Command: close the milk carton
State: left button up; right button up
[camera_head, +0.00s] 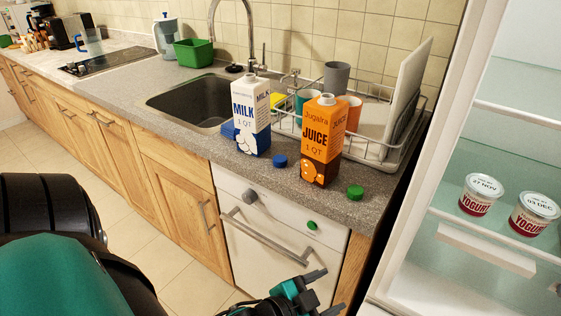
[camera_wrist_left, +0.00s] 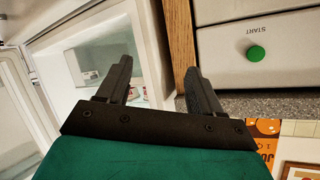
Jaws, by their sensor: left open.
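The white and blue milk carton (camera_head: 250,118) stands upright on the counter just in front of the sink, in the head view. A pale spout shows on its top with no blue cap on it. A blue cap (camera_head: 280,160) lies on the counter to the right of the carton's base. My left gripper (camera_head: 328,290) is open and empty, low in front of the cabinet, below the counter top and apart from the carton. Its open fingers also show in the left wrist view (camera_wrist_left: 158,72). My right gripper is not in view.
An orange juice carton (camera_head: 321,143) stands right of the milk, with a green cap (camera_head: 355,192) near the counter edge. Behind are a sink (camera_head: 190,106) and a dish rack (camera_head: 385,150). The open fridge (camera_head: 475,130) with yogurt cups bounds the right side.

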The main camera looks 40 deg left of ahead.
pick_arm(q)
jog(key=w+d+r+m+t+h, duration=0.1)
jog(key=w+r+m+t+h, duration=0.15)
jog(key=r+m, duration=0.45)
jog(key=w+d+r+m+t+h, duration=0.1)
jog(key=w+d+r+m+h, duration=0.2)
jog(key=r+m, duration=0.4)
jog(key=s+d+r+m+g+h+b, duration=0.1)
jog(key=d+r+m+g+h, duration=0.25)
jog(key=m, duration=0.65)
jog(key=s+d+r+m+g+h+b, duration=0.1)
jog(key=s+r+m+g+h, duration=0.15)
jog(key=m+g+h, duration=0.55)
jog(key=s+a+f+m+g+y+b, duration=0.1)
jog(key=a+f+m+g+y, duration=0.15)
jog(key=a+m+y, duration=0.65)
jog(key=s+a+f+m+g+y, duration=0.1)
jog(key=a+f+m+y, duration=0.3)
jog(key=m, duration=1)
jog(key=w+a+r+m+t+y, duration=0.2)
jog(key=a+r+y, duration=0.3)
jog(key=a+y, duration=0.4)
jog(key=a+m, duration=0.1)
jog(key=a, duration=0.3)
jog(key=shift+r+m+b, duration=0.2)
jog(key=shift+m+b, duration=0.1)
jog(key=shift+b, duration=0.05)
